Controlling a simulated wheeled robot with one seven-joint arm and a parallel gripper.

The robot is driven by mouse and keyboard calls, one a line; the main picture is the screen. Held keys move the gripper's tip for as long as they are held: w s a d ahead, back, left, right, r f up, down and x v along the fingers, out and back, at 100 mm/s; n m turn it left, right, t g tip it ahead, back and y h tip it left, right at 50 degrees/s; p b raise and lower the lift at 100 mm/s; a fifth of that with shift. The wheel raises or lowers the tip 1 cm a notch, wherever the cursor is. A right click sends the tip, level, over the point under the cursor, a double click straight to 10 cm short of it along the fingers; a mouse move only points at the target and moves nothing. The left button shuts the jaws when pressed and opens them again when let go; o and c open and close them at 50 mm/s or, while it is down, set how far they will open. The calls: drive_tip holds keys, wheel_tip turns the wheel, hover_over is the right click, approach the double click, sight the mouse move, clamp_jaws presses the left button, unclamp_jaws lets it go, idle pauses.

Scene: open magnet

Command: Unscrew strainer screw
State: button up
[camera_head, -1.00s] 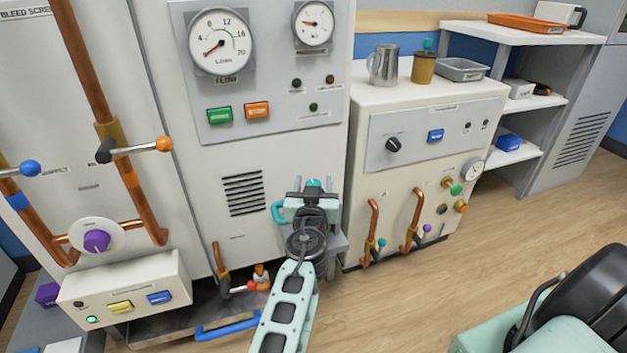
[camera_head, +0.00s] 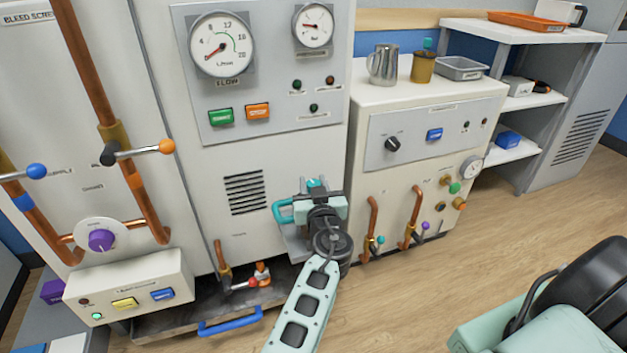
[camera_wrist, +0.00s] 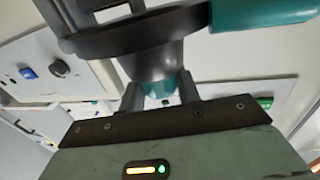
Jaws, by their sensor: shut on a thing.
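My gripper (camera_wrist: 161,98) is shut on a small teal piece, which looks like the strainer screw (camera_wrist: 158,85), at the narrow end of a dark grey tapered body (camera_wrist: 150,62). A finger stands on each side of it. A thick teal handle (camera_wrist: 265,12) reaches to the right above. In the head view my gripper (camera_head: 317,192) is low at the right edge of the large cabinet, beside a teal handle (camera_head: 284,212). My wrist and gripper body hide most of the strainer there, so its thread and how far it is turned cannot be seen.
The large cabinet (camera_head: 205,165) with gauges stands behind and left. A lower cabinet (camera_head: 430,105) with copper pipes is close on the right. A dark tray (camera_head: 185,318) with a blue handle and small fittings lies low on the left. The wooden floor (camera_head: 420,290) is open at right.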

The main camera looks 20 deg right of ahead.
drive_tip(key=n+y+p, duration=0.1)
drive_tip(key=p, duration=0.1)
drive_tip(key=r+y+p, duration=0.1)
drive_tip(key=p, duration=0.1)
drive_tip(key=shift+d+n+y, duration=0.2)
drive_tip(key=shift+n+y, duration=0.2)
drive_tip(key=n+y+p, duration=0.3)
drive_tip(key=y+p, duration=0.2)
drive_tip(key=p, duration=0.2)
drive_tip(key=n+g+y+p, duration=0.1)
drive_tip(key=n+y+p, duration=0.1)
drive_tip(key=y+p, duration=0.1)
drive_tip(key=shift+f+n+g+y+p, duration=0.15)
drive_tip(key=shift+n+g+y+p, duration=0.15)
drive_tip(key=shift+g+p, duration=0.1)
drive_tip(key=shift+a+f+n+g+y+p, duration=0.1)
drive_tip(key=shift+f+n+g+y+p, duration=0.05)
drive_tip(key=shift+n+g+y+p, duration=0.6)
drive_tip(key=shift+a+f+n+g+y+p, duration=0.15)
drive_tip(key=shift+n+g+y+p, duration=0.3)
drive_tip(key=shift+y, duration=0.5)
drive_tip(key=shift+f+n, duration=0.1)
drive_tip(key=shift+n, duration=0.2)
drive_tip(key=o, duration=0.9)
drive_tip(key=shift+o, duration=0.2)
drive_tip(key=shift+d, duration=0.1)
